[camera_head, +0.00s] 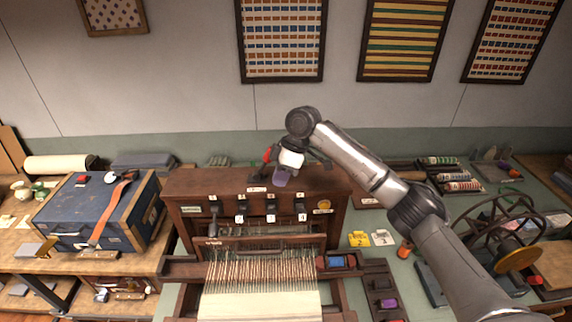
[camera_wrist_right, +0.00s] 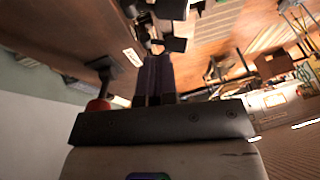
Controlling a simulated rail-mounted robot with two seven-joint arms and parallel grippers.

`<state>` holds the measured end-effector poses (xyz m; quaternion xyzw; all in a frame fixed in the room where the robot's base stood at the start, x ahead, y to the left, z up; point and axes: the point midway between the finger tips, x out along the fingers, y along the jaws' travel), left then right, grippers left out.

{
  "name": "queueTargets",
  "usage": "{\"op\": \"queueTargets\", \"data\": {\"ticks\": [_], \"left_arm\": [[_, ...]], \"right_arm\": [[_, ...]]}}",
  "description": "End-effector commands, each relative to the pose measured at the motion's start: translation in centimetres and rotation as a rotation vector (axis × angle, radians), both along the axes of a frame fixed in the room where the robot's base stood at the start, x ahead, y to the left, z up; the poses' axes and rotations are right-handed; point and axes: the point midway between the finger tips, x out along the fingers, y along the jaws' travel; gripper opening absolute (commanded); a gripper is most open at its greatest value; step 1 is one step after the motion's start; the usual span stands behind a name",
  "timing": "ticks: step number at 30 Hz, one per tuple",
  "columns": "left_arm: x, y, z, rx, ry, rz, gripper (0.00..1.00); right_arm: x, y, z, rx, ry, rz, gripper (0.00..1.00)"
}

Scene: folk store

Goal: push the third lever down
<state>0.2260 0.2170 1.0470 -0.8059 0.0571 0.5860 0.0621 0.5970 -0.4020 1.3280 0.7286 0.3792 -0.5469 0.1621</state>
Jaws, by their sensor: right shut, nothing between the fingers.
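A dark wooden loom cabinet (camera_head: 185,200) stands at the centre of the table. Its front has a row of small levers with white tags. The leftmost lever (camera_head: 214,217) shows as a longer dark shape hanging down; the third from the left (camera_head: 270,217) is near the middle. My right gripper (camera_head: 281,179) is over the cabinet top, above and slightly right of that third lever, apart from it in this view. Its fingers (camera_wrist_right: 155,78) are shut and empty in the right wrist view. Dark blocks, perhaps lever handles (camera_wrist_right: 175,45), show just beyond the fingertips; contact cannot be told. My left gripper is out of view.
White threads (camera_head: 260,270) and cloth stretch in front of the cabinet. A blue trunk (camera_head: 75,222) stands at left. Yellow and white number cards (camera_head: 358,239) and a spool tray (camera_head: 383,295) lie at right, near a spinning wheel (camera_head: 515,230).

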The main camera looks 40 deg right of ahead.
Motion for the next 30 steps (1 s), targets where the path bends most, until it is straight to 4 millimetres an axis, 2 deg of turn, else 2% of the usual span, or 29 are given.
{"op": "queueTargets", "data": {"ticks": [6,13,20,30], "left_arm": [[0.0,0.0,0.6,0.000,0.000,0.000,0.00],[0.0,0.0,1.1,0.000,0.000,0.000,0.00],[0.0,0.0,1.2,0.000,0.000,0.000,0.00],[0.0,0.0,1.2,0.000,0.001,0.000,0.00]], "right_arm": [[0.2,1.4,-3.4,-0.002,0.002,0.001,0.00],[-0.5,2.5,-5.6,-0.002,0.002,0.001,0.00],[-0.7,3.0,-6.4,-0.002,-0.001,0.000,0.00],[-0.7,3.0,-6.4,-0.002,-0.001,0.000,0.00]]}}
